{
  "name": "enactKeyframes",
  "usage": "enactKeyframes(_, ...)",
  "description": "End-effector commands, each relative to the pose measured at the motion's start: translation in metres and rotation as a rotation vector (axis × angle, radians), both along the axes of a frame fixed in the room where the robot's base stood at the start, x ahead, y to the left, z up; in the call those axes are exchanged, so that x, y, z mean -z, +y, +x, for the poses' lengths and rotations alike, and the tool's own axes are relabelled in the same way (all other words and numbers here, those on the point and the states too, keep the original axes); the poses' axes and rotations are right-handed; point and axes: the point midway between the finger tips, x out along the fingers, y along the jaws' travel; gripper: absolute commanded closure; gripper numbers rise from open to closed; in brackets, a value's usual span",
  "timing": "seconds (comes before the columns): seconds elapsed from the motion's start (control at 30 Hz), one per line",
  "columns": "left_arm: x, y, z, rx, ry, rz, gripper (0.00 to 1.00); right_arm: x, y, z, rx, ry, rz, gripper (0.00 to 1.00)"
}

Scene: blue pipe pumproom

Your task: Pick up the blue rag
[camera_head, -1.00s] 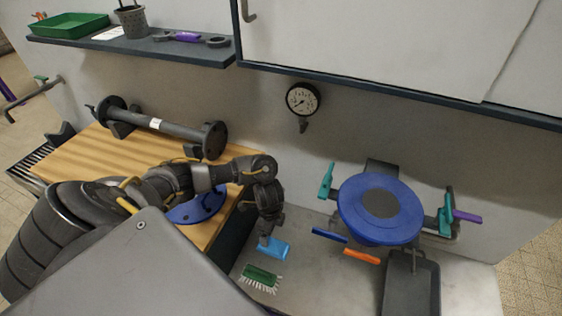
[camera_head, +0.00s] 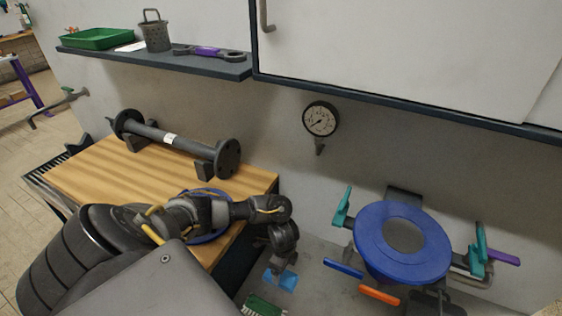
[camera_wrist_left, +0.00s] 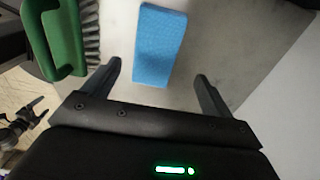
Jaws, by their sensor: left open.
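The blue rag (camera_head: 287,281) is a light blue, flat, oblong piece lying on the grey worktop, partly hidden by my left gripper in the head view. In the left wrist view the rag (camera_wrist_left: 158,45) lies ahead of the fingers, its near end around the gap between the tips. My left gripper (camera_wrist_left: 157,70) is open and empty, with one finger to each side of the rag's line. In the head view the left gripper (camera_head: 279,270) points down just above the rag. A small dark jointed part (camera_wrist_left: 22,122) at the wrist view's left edge may be my right gripper; its jaws are unclear.
A green brush (camera_wrist_left: 66,38) lies close beside the rag; it also shows in the head view (camera_head: 263,306). A blue round flange (camera_head: 403,243) with teal, orange and purple handles stands to the right. A wooden table (camera_head: 95,173) holds a dark pipe (camera_head: 180,143).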

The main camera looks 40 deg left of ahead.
Motion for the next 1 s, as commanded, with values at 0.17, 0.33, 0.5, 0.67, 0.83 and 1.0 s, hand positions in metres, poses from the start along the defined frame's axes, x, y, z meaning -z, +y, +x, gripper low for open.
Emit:
enactKeyframes(0.17,0.009,0.001,-0.003,-0.001,0.003,0.001,0.15,0.001,0.0,0.0,0.0,0.001,0.0,0.15)
enactKeyframes(0.33,0.035,0.003,-0.01,-0.001,0.003,0.001,0.15,0.004,0.0,-0.001,0.0,0.001,0.0,0.15)
enactKeyframes(0.5,0.051,0.003,-0.008,0.0,0.001,0.001,0.15,0.007,0.0,-0.001,0.0,0.001,0.0,0.15)
enactKeyframes(0.67,0.052,0.003,-0.008,0.0,-0.001,0.0,0.15,0.007,-0.001,-0.001,0.0,0.002,-0.001,0.15)
enactKeyframes(0.83,0.052,0.003,-0.008,0.0,0.0,0.0,0.25,0.007,-0.002,-0.001,-0.001,0.002,-0.002,0.15)
enactKeyframes(1.0,0.052,0.003,-0.008,0.0,0.0,0.0,0.47,0.007,-0.002,-0.001,-0.001,0.001,-0.003,0.15)
